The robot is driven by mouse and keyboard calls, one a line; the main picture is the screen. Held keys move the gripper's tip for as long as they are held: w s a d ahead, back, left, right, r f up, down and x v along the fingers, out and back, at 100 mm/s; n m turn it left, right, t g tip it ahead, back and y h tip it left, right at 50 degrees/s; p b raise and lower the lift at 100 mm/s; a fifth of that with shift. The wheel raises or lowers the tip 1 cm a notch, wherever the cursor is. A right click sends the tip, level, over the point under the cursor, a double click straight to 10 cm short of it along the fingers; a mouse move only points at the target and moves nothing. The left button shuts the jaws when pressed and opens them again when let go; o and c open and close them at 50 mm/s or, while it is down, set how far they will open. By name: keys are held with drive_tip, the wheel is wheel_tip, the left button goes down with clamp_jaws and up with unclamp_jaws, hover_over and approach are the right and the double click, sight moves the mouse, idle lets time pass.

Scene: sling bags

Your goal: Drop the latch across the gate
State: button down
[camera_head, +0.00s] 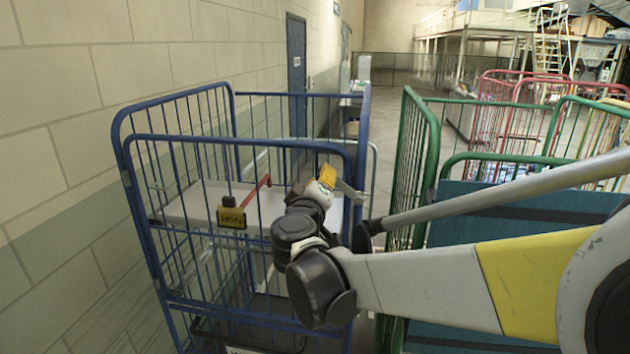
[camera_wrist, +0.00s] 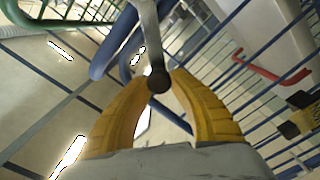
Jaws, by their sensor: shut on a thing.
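A blue barred cage trolley stands left of centre, its front gate (camera_head: 185,235) facing me. The grey metal latch (camera_head: 351,191) is at the gate's upper right corner, by the blue post. In the wrist view the latch arm (camera_wrist: 149,40) ends in a black knob (camera_wrist: 158,80). My gripper (camera_head: 328,176) has its yellow fingers closed around this knob, also seen in the wrist view (camera_wrist: 160,88). The latch's far end is partly hidden.
A red bar (camera_head: 257,190) and a white shelf (camera_head: 195,205) show behind the gate bars. A green cage trolley (camera_head: 420,150) stands close on the right, behind my arm. A block wall (camera_head: 70,100) runs along the left.

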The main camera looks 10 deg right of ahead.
wheel_tip(320, 180, down, 7)
drive_tip(key=a+n+b, duration=0.2)
drive_tip(key=n+b, duration=0.3)
drive_tip(key=n, duration=0.2)
drive_tip(key=shift+w, duration=0.35)
drive_tip(key=shift+r+n, duration=0.1)
drive_tip(key=shift+n, duration=0.2)
drive_tip(key=c, duration=1.1)
unclamp_jaws()
drive_tip(key=shift+w, duration=0.1)
drive_tip(key=shift+c, duration=0.2)
drive_tip(key=v, duration=1.2)
